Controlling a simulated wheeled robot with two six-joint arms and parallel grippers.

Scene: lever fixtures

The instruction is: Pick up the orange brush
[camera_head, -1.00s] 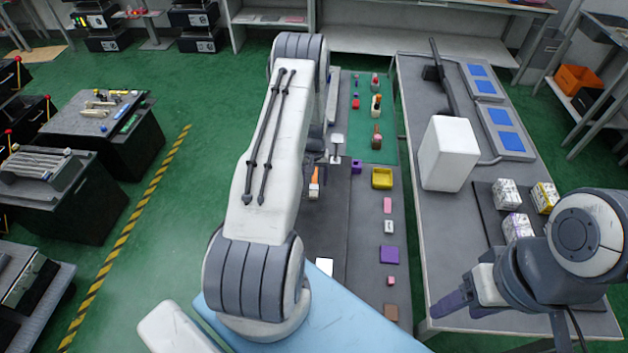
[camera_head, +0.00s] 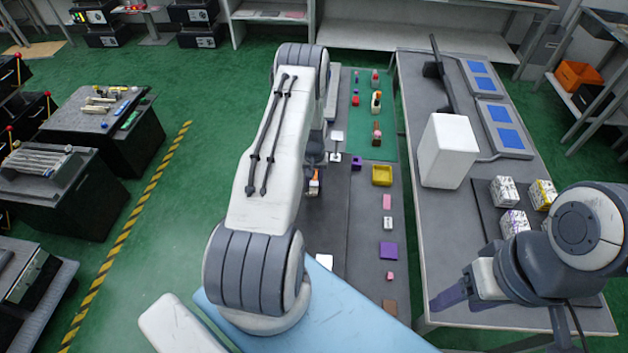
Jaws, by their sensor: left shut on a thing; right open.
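The orange brush (camera_head: 314,186) is in the head view, just right of my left forearm and above the dark grey table. Only a small orange and white part shows; the arm hides the rest. My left gripper (camera_head: 315,168) is shut on the brush, with its fingers mostly hidden. Whether the brush touches the table cannot be told. My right gripper (camera_head: 503,314) is open and empty over the near end of the right table, far from the brush.
A yellow tray (camera_head: 382,175), a purple block (camera_head: 389,251) and several small blocks stand right of the brush. A white lever fixture (camera_head: 337,145) stands close beside the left gripper. A white box (camera_head: 447,150) is on the right table (camera_head: 440,215).

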